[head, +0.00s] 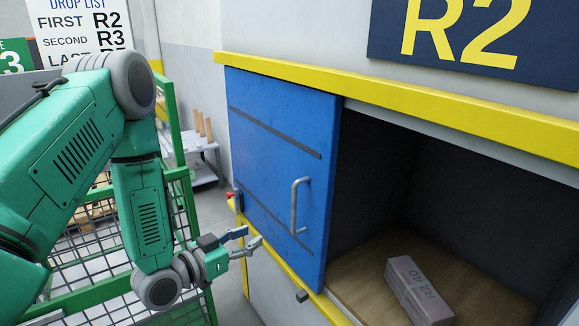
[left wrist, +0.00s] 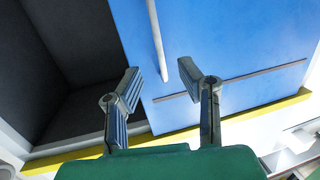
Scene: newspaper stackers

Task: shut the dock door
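The dock door is a blue panel (head: 275,150) with two dark strips and a grey vertical handle (head: 295,205) near its right edge. It covers the left part of the dock opening, and the right part stands open. My left gripper (head: 254,237) is in front of the door's lower part, left of and below the handle, with its fingers apart and empty. In the left wrist view the spread fingers (left wrist: 158,68) point toward the blue door (left wrist: 225,45), and the handle (left wrist: 156,35) shows between and beyond them. My right gripper is in neither view.
Yellow rails (head: 400,103) run above and below the opening. A box marked R2 40 (head: 418,290) lies on the wooden dock floor (head: 475,285). A wire-mesh cage with a green frame (head: 103,292) stands at the left, behind my left arm.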

